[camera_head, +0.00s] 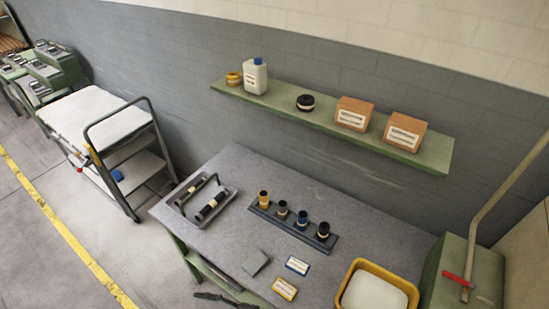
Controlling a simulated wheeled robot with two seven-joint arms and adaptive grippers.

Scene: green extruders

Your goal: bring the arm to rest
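A dark jointed shape at the bottom edge, left of centre, looks like the tip of my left gripper (226,299). It is in front of the table's near edge and mostly cut off by the frame. I cannot tell whether its fingers are open or shut, and nothing is seen held in it. My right gripper is not in view. The grey table (335,210) stands in front of it.
The table bears a grey tray (224,209) with dark cylinders, a rack (276,222) of several capped cylinders, small labelled cards (297,265) and a yellow bin (354,271). A green wall shelf (327,123) holds containers. A cart (95,120) stands left; floor between is clear.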

